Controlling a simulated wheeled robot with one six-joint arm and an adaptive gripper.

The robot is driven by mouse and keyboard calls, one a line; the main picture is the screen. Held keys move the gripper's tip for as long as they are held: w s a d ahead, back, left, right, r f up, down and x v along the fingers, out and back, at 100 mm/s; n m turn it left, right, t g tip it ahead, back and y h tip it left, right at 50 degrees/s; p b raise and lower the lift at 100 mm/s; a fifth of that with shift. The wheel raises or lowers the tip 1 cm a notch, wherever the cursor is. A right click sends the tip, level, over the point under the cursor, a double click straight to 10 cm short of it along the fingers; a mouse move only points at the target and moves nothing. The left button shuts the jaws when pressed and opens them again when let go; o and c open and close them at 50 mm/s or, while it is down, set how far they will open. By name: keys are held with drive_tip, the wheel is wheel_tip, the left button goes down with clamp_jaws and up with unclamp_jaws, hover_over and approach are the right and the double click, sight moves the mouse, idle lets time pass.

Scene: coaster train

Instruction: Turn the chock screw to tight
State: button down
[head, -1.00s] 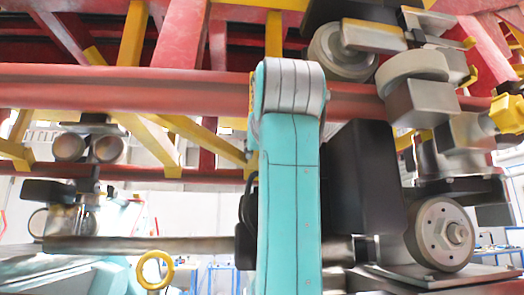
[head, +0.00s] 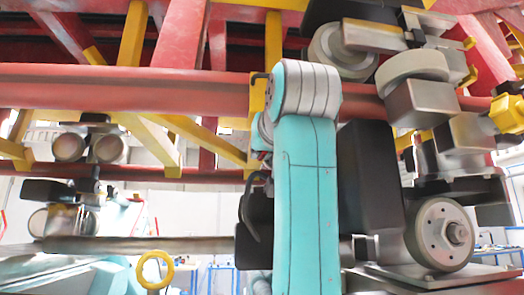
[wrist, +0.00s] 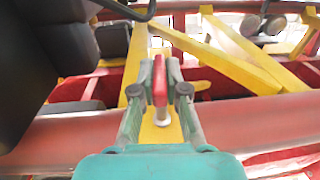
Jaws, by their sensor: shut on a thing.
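The chock screw's red handle (wrist: 159,78) is upright in the middle of the wrist view. A yellow part stands behind it, and a pale metal end (wrist: 162,118) shows just below it. My gripper (wrist: 160,72) has one finger on each side of the red handle and is shut on it. The handle's turn angle against any tight mark cannot be read. In the head view my teal arm stands in front, and the handle and gripper cannot be made out there.
A red tube rail (head: 150,83) crosses the head view, with yellow braces (head: 150,140) around it. Grey wheels (head: 440,235) and dark blocks are close to the right of my arm. A dark block (wrist: 45,55) fills the wrist view's upper left.

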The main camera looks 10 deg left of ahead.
drive_tip(key=n+g+y, duration=0.1)
drive_tip(key=n+y, duration=0.1)
drive_tip(key=n+g+y, duration=0.1)
drive_tip(key=g+y, duration=0.1)
drive_tip(key=y, duration=0.1)
drive_tip(key=shift+w+d+n, duration=0.1)
drive_tip(key=shift+n, duration=0.3)
drive_tip(key=n+g+y, duration=0.4)
drive_tip(key=g, duration=0.1)
drive_tip(key=shift+n+g+y, duration=0.3)
drive_tip(key=n+g+y, duration=0.1)
drive_tip(key=n+g, duration=0.1)
drive_tip(key=g, duration=0.2)
drive_tip(key=n+g+y, duration=0.1)
drive_tip(key=n+g, duration=0.2)
drive_tip(key=g, duration=0.1)
drive_tip(key=shift+n+g, duration=1.4)
drive_tip(key=shift+g, duration=0.6)
drive_tip(key=shift+n+g+h, duration=0.4)
drive_tip(key=shift+n+g, duration=0.1)
drive_tip(key=shift+g, duration=0.2)
drive_tip(key=c, duration=1.2)
unclamp_jaws()
drive_tip(key=v, duration=0.7)
